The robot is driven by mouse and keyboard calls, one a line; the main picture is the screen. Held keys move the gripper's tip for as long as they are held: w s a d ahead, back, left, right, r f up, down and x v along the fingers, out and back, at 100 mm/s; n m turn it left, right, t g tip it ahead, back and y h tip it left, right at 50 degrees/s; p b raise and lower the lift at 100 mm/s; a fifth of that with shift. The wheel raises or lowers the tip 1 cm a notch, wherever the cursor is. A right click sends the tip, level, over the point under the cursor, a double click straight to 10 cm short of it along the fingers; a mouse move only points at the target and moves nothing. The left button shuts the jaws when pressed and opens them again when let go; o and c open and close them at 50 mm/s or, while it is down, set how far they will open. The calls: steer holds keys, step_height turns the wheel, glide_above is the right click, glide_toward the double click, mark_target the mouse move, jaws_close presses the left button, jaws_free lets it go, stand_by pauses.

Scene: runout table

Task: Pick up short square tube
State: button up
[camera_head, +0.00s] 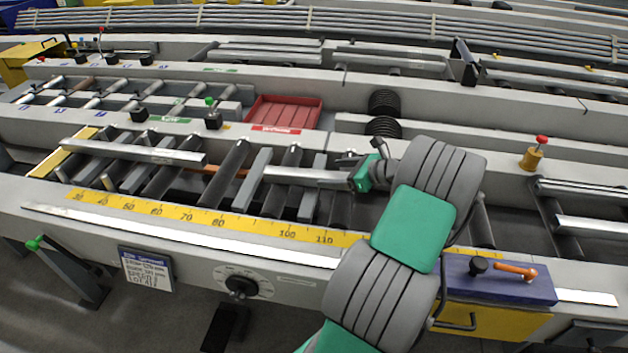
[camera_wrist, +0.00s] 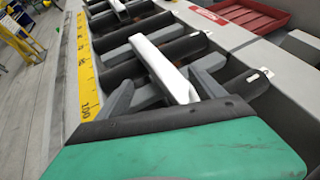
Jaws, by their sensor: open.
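A short square tube (camera_head: 298,176), bright silver, lies across the dark rollers of the near runout table in the head view. In the wrist view the tube (camera_wrist: 163,67) runs away from me, its near end between the fingers of my gripper (camera_wrist: 166,90). A grey finger shows on each side of it, and the fingers look apart from the tube. In the head view my gripper (camera_head: 347,170) is at the tube's right end, partly hidden by its own green and grey body. I cannot tell whether it touches the tube.
A longer silver bar (camera_head: 135,151) lies on the rollers to the left. A yellow scale (camera_head: 200,216) runs along the front rail. A red tray (camera_head: 283,112) sits behind. A brass post with a red knob (camera_head: 532,155) stands at right.

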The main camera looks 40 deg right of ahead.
mark_target(317, 175)
steer(key=shift+s+d+f+m, duration=0.1)
steer(key=shift+d+f+m, duration=0.05)
steer(key=shift+d+m, duration=0.2)
steer(key=x, duration=0.7)
steer(key=shift+a, duration=0.1)
steer(key=shift+c, duration=0.5)
steer(key=c, duration=1)
steer(key=shift+a+f, duration=0.1)
steer(key=shift+f, duration=0.1)
jaws_close()
